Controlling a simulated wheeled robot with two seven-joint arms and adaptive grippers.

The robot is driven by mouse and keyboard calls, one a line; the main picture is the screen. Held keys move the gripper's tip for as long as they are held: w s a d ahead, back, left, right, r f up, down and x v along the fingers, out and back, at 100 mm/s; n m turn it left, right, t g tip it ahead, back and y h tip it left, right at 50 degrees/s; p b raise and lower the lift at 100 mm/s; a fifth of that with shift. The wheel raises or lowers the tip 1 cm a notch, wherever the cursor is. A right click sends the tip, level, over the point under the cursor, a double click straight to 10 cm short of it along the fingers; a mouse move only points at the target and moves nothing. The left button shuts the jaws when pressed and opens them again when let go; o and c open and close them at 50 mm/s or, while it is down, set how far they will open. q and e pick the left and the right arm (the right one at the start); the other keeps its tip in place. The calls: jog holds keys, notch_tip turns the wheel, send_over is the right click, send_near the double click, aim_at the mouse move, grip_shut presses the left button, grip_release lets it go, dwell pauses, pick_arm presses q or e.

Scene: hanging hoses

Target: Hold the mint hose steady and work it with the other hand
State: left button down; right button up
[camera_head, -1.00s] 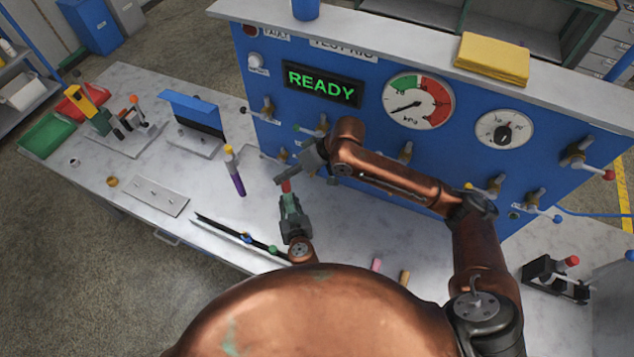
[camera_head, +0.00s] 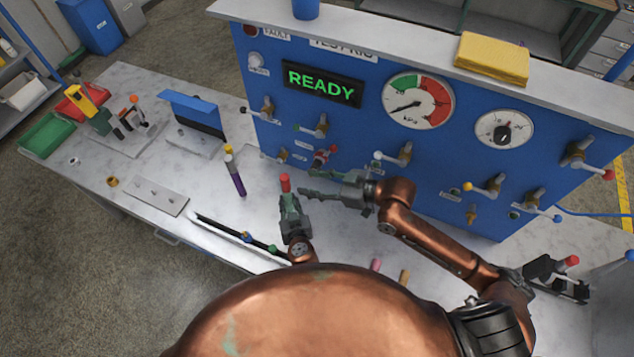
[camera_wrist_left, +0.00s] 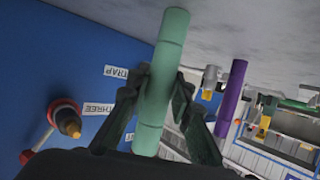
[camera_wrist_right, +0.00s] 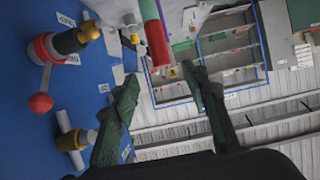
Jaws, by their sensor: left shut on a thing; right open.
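The mint hose (camera_wrist_left: 161,80) is a mint-green tube. My left gripper (camera_wrist_left: 160,95) is shut around it in the left wrist view. In the head view the left gripper (camera_head: 290,205) holds it above the bench, with its red end (camera_head: 285,182) pointing up. The right wrist view shows the mint hose (camera_wrist_right: 149,10) with the red end (camera_wrist_right: 157,45) between and beyond the right fingers. My right gripper (camera_head: 308,182) is open and empty, its fingers pointing left at the red end; they look apart from it.
The blue panel (camera_head: 400,150) behind has valves, gauges and a READY display (camera_head: 322,84). A red-handled valve (camera_wrist_right: 40,103) is close to the right gripper. A purple hose (camera_head: 238,183) stands to the left. A black rail (camera_head: 240,236) lies on the bench (camera_head: 220,215).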

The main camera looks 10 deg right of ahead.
aim_at(289, 180)
jog(key=x, duration=1)
jog(key=shift+c, duration=0.3)
grip_shut()
